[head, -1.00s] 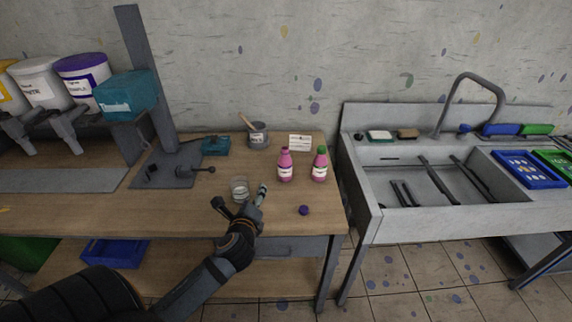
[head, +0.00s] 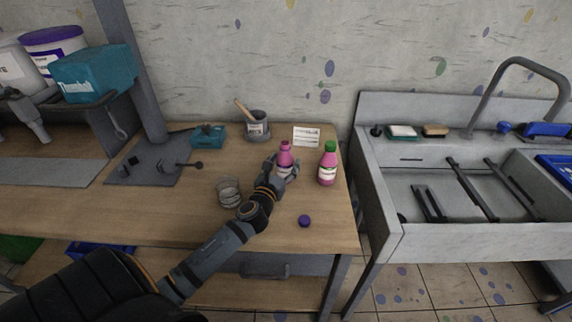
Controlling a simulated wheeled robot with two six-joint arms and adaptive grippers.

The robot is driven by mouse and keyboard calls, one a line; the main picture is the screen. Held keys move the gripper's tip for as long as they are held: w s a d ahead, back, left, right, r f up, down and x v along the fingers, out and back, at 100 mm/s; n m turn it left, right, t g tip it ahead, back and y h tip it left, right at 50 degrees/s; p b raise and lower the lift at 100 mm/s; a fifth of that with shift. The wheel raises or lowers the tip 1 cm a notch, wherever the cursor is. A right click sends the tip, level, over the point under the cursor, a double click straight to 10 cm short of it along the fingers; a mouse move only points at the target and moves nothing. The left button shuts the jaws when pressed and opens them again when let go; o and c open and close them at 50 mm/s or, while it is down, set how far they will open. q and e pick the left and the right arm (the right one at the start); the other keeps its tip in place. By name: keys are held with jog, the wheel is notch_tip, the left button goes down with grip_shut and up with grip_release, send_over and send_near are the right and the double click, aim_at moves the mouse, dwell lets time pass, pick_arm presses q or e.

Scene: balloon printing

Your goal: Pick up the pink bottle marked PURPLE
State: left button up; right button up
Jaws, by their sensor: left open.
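Two pink bottles stand upright near the right end of the wooden table. The left pink bottle (head: 285,149) has a pink top and no coloured cap. The right pink bottle (head: 327,166) has a green cap. Their labels are too small to read. My left gripper (head: 283,166) is open at the left bottle, with a finger on each side of its body. It hides the bottle's lower part, and I cannot tell whether the fingers touch it. A small purple cap or ball (head: 304,221) lies on the table in front. My right gripper is not in view.
A glass jar (head: 229,192) stands left of my left forearm. Behind are a grey pot with a brush (head: 257,126), a white card (head: 306,136) and a teal box (head: 208,136). A metal sink (head: 430,238) adjoins the table on the right.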

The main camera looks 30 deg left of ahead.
pick_arm(q)
jog(key=shift+w+r, duration=0.1)
jog(key=shift+r, duration=0.05)
jog(key=x, duration=0.5)
jog(key=shift+f+p, duration=0.25)
jog(key=shift+p, duration=0.05)
jog(key=shift+r, duration=0.1)
jog(key=shift+c, duration=0.4)
grip_shut()
